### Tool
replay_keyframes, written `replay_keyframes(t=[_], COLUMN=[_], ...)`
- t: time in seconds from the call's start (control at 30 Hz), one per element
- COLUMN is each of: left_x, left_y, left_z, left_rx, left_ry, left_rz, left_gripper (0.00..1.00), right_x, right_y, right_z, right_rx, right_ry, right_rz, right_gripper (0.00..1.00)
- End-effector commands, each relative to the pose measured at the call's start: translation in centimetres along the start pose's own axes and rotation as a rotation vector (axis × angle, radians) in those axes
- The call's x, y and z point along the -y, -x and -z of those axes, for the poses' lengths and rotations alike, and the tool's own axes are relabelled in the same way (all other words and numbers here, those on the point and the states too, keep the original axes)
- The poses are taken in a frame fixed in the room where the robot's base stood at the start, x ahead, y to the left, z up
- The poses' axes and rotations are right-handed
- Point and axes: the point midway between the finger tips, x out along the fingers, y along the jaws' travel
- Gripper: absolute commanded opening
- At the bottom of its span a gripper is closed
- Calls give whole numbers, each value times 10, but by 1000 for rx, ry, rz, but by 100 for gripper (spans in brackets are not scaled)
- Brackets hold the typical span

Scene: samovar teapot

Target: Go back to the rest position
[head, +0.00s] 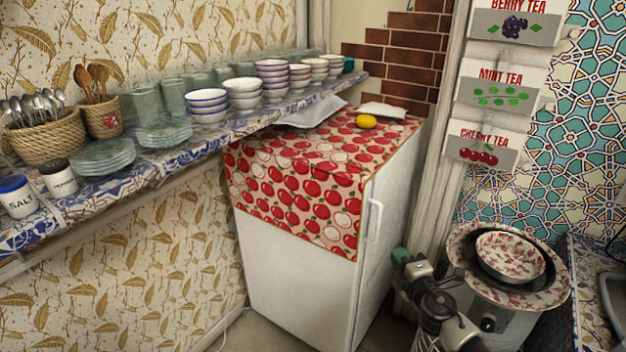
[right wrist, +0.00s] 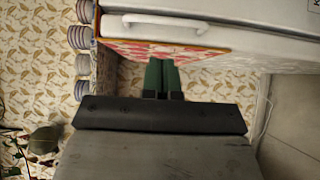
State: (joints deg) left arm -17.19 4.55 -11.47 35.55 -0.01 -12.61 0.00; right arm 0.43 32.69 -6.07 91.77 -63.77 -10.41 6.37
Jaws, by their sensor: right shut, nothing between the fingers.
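My right gripper (head: 402,257) is in the lower right of the head view, in front of the white fridge's right side and left of the round stove-like unit. In the right wrist view its two green fingers (right wrist: 161,74) lie side by side, shut with nothing between them. The fridge's handle and the red-patterned cloth show beyond them. My left gripper is in neither view.
The white fridge (head: 292,277) carries an apple-print cloth (head: 300,190) and a lemon (head: 366,121). A shelf (head: 150,165) at left holds bowls, plates, glasses and baskets. A patterned bowl (head: 510,256) sits on the unit at right.

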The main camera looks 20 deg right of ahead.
Motion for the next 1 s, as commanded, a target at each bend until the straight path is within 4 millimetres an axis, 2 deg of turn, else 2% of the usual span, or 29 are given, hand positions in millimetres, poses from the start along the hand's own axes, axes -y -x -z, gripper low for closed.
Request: replay_keyframes(t=[0.07,0.17,0.27,0.47,0.5,0.57,0.7,0.87,1.0], left_x=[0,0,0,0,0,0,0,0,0], left_y=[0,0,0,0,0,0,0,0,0], left_z=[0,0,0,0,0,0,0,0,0], left_rx=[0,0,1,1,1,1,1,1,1], left_ry=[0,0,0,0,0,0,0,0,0], left_rz=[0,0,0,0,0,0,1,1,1], left_gripper=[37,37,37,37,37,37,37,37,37], right_x=[2,17,56,167,189,221,289,357,405], right_y=[0,3,12,54,66,85,137,207,276], right_z=[0,-2,-4,-6,-5,-2,9,26,47], right_rx=[1,12,42,148,173,211,305,426,543], right_ry=[-2,-29,-98,-304,-344,-405,-538,-676,-786], right_rz=[3,35,113,342,388,456,608,775,914], right_gripper=[0,0,0,0,0,0,0,0,0])
